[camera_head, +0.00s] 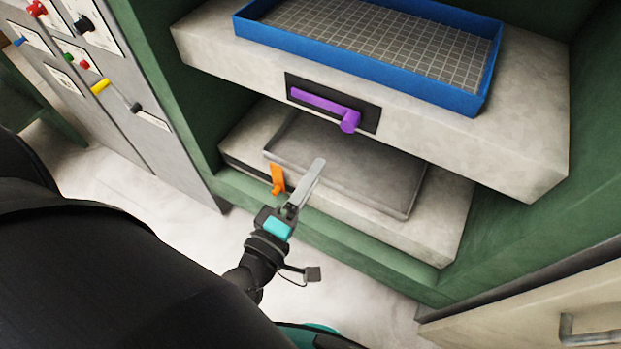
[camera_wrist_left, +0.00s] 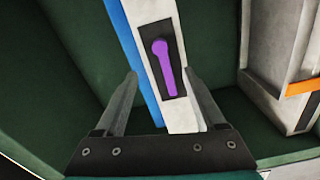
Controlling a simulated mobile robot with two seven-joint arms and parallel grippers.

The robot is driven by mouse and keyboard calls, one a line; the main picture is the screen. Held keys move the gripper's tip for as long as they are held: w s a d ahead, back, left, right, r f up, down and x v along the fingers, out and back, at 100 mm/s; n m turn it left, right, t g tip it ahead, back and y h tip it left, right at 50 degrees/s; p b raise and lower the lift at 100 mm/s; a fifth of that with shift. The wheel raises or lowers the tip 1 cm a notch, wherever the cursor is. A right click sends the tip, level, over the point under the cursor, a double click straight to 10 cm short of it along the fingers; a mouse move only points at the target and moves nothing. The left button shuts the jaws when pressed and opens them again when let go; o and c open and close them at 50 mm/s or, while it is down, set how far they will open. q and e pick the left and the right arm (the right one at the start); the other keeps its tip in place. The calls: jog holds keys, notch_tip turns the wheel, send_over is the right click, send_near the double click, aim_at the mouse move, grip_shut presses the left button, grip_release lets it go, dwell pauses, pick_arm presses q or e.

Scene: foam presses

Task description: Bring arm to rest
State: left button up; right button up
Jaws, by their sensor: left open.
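My left gripper (camera_head: 314,170) reaches in from the lower left in the head view, in front of the lower press plate. Its fingers overlap the edge of that plate in the picture; I cannot tell the gap. In the left wrist view the gripper's two fingers (camera_wrist_left: 162,80) stand wide apart with nothing between them. The purple handle (camera_head: 327,108) on the dark panel of the upper press block lies beyond the fingers, and it also shows in the wrist view (camera_wrist_left: 164,66). An orange handle (camera_head: 277,180) is just left of the gripper. My right gripper is not in view.
A blue tray (camera_head: 362,52) with a grid floor rests on the upper block (camera_head: 530,135). A grey plate (camera_head: 400,200) lies on the lower block. Green press walls (camera_head: 520,235) flank them. A panel of coloured levers (camera_head: 120,95) stands left. White floor (camera_head: 200,240) is open in front.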

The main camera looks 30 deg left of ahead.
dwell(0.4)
pick_arm(q)
jog(key=s+f+m+g+b, duration=0.2)
jog(key=f+m+g, duration=0.1)
jog(key=f, duration=0.8)
jog(key=s+f+m+g+h+b, duration=0.1)
jog(key=s+f+m+g+b, duration=0.2)
jog(key=f, duration=0.8)
jog(key=s+f+m+g+b, duration=0.15)
jog(key=f+m, duration=0.25)
jog(key=f, duration=0.7)
jog(key=s+a+f+m+g+b, duration=0.2)
jog(key=s+f+m+g, duration=0.2)
jog(key=s+f, duration=0.6)
jog(key=s+a+f+m+g+y+b, duration=0.1)
jog(key=s+f+m+g+b, duration=0.2)
jog(key=s+f, duration=0.6)
jog(key=shift+s+a+f+m+g+y, duration=0.35)
jog(key=shift+s+m+g, duration=0.25)
jog(key=shift+s+g, duration=0.5)
